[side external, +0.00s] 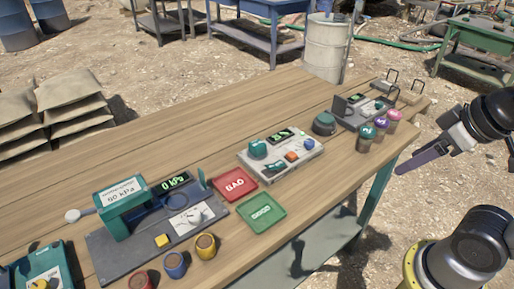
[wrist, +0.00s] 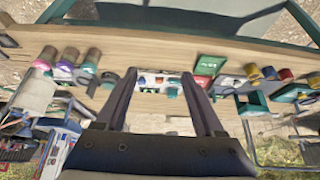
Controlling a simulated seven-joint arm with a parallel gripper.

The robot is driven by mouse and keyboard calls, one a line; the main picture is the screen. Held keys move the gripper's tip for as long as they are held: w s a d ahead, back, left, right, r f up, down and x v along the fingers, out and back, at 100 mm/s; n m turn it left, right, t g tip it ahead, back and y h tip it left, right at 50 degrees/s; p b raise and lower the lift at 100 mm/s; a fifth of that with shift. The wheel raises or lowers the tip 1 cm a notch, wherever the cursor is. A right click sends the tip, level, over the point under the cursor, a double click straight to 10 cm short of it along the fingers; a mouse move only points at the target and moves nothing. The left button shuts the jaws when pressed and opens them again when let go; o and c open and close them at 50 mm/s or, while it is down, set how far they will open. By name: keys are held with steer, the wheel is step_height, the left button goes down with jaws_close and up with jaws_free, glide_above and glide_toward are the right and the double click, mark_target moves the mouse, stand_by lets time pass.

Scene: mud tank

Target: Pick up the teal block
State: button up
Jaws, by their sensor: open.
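The panel (wrist: 150,80) shows farther off between the fingers, with a small teal piece (wrist: 172,92).
A red tray (side external: 233,184) and a green tray (side external: 262,213) lie near the front edge. Several lidded jars (side external: 380,130) stand at the right edge, near my gripper. A teal-framed press (side external: 124,207) stands at left. Bare wood lies behind the panel.

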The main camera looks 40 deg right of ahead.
steer(key=shift+o, duration=0.3)
steer(key=shift+o, duration=0.9)
